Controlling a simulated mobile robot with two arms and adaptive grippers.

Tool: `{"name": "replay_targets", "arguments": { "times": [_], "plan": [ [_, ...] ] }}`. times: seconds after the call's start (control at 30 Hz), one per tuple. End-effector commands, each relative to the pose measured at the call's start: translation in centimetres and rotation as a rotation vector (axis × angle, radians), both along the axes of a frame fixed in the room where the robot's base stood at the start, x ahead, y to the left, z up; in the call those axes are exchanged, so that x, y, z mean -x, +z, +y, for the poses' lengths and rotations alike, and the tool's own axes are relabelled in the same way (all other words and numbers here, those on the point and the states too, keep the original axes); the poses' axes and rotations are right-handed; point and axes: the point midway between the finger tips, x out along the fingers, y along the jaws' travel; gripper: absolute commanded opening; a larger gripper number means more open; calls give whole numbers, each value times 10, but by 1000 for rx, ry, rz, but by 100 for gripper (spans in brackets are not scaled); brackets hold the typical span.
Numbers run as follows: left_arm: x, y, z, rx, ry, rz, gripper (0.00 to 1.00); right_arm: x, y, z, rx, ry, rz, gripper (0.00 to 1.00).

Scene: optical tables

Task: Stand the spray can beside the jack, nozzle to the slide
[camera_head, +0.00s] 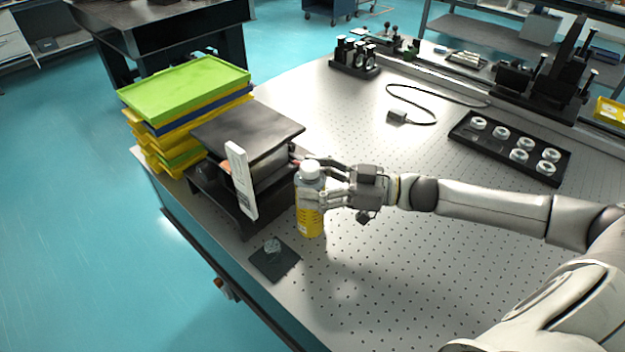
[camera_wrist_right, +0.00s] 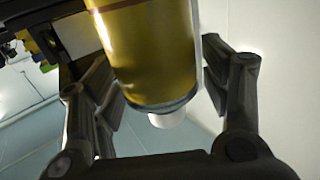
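The spray can (camera_head: 310,213), a yellow bottle with a pale shoulder and white cap, is upright at the right side of the black jack (camera_head: 250,130). Its yellow body also fills the middle of the right wrist view (camera_wrist_right: 150,55), with a white cap at the lower end. My right gripper (camera_head: 322,186) has its fingers around the can's upper part, and the pads appear to touch both sides. A white upright plate (camera_head: 241,182) stands at the jack's front; I cannot tell whether it is the slide. The nozzle's direction is unclear. My left gripper is out of view.
A dark square pad (camera_head: 264,266) with a small clear object lies in front of the jack near the table edge. Stacked coloured trays (camera_head: 185,88) stand behind left. A black tray of white rings (camera_head: 512,160) and a cable (camera_head: 435,112) lie to the right.

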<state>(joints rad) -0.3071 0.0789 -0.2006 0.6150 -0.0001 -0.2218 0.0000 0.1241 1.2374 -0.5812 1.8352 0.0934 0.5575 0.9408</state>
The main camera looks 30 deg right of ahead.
Motion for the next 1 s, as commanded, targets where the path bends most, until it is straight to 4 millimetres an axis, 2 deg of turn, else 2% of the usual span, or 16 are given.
{"name": "replay_targets", "arguments": {
  "times": [0.43,0.83,1.0],
  "plan": [
    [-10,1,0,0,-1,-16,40,3,2,-4,1,-1,3,74],
    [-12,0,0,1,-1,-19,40,31,1,-41,3,0,6,74],
    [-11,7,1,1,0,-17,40,44,3,-58,2,0,7,74]
  ]
}}
